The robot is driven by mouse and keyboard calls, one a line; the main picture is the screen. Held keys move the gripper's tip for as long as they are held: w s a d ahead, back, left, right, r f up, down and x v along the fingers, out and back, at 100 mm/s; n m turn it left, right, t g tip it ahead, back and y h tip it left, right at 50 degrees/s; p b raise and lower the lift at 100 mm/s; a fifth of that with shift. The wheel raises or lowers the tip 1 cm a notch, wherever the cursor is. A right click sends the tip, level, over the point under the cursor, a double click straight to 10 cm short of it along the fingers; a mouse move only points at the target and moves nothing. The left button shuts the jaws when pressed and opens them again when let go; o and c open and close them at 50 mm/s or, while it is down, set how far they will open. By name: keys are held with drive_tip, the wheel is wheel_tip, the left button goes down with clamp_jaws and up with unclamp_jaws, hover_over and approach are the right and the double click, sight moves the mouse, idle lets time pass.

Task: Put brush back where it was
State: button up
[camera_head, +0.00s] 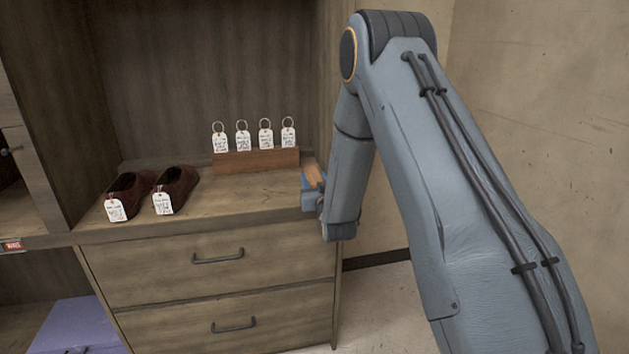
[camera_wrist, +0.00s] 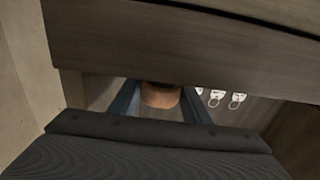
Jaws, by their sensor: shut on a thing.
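My gripper (camera_head: 312,188) is beside the right end of the cabinet's counter and partly hidden by my arm in the head view. It is shut on a brown wooden thing, which looks like the brush (camera_head: 313,172). In the wrist view the brush (camera_wrist: 161,97) shows as a rounded tan-brown end between the two blue fingers of my gripper (camera_wrist: 160,92). The rest of the brush is hidden, so I cannot tell its full shape or whether it touches the counter.
A wooden block (camera_head: 256,162) with several ringed white tags stands on the counter (camera_head: 240,200), left of my gripper. Two dark red shoes (camera_head: 178,183) with tags sit farther left. Drawers (camera_head: 215,260) are below. A purple box (camera_head: 82,325) is at lower left. The wall (camera_head: 540,90) is to the right.

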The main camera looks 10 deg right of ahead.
drive_tip(key=o, duration=1.5)
drive_tip(key=shift+f, duration=0.1)
drive_tip(key=shift+c, duration=0.2)
drive_tip(key=shift+s, duration=0.15)
drive_tip(key=s+r+g, duration=0.1)
drive_tip(key=s+g, duration=0.8)
drive_tip(key=s, duration=1.4)
drive_tip(key=s+r+g, duration=0.2)
drive_tip(key=s+g, duration=0.7)
drive_tip(key=s, duration=1.5)
drive_tip(key=shift+s+d+m, duration=0.2)
drive_tip(key=shift+d+m, duration=0.2)
